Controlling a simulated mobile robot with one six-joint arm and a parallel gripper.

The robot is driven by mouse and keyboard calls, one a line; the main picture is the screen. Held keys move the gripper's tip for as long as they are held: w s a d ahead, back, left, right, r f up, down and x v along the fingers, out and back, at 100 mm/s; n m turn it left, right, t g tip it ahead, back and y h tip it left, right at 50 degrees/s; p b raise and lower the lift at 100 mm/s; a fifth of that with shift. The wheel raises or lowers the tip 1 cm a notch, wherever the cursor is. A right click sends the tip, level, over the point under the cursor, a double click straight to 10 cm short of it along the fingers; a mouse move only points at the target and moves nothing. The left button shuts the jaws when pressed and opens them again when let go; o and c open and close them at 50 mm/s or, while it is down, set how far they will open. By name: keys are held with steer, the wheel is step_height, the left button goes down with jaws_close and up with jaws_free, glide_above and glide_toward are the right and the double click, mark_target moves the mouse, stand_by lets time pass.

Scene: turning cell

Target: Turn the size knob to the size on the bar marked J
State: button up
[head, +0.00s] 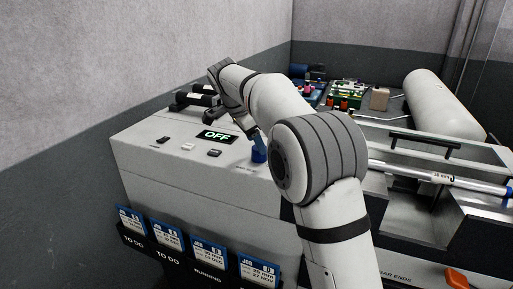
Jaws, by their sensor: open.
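A blue knob (259,154) stands on the sloped light-grey top of the machine cabinet, to the right of a display (216,136) that reads OFF. The marks around the knob are too small to read. My gripper (235,122) is open and empty, tilted down over the panel, just behind and left of the knob. Whether a finger touches the knob cannot be told. A silvery bar (465,187) lies along the machine on the right, with a small white tag (441,177) whose writing is too small to read.
Small switches (187,147) sit left of the knob. Job cards (209,256) in black holders line the cabinet front. A white cylinder (443,104) and a bench with coloured parts (342,102) are behind. An orange piece (456,278) is at lower right. A wall (90,70) bounds the left.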

steer(key=v, duration=0.4)
steer(key=s+d+f+n+y, duration=0.15)
steer(key=s+d+n, duration=0.55)
steer(key=s+d, duration=0.85)
steer(key=s+d+f+n+y, duration=0.1)
steer(key=s+d+f+n, duration=0.1)
steer(key=s+f, duration=0.3)
steer(key=s+d+f+n+y, duration=0.1)
steer(key=s+d+f+n, duration=0.2)
steer(key=s, duration=1)
step_height(320, 180, down, 3)
steer(key=shift+s+r+n+t, duration=0.1)
steer(key=shift+s+n+t, duration=0.2)
steer(key=shift+s, duration=0.05)
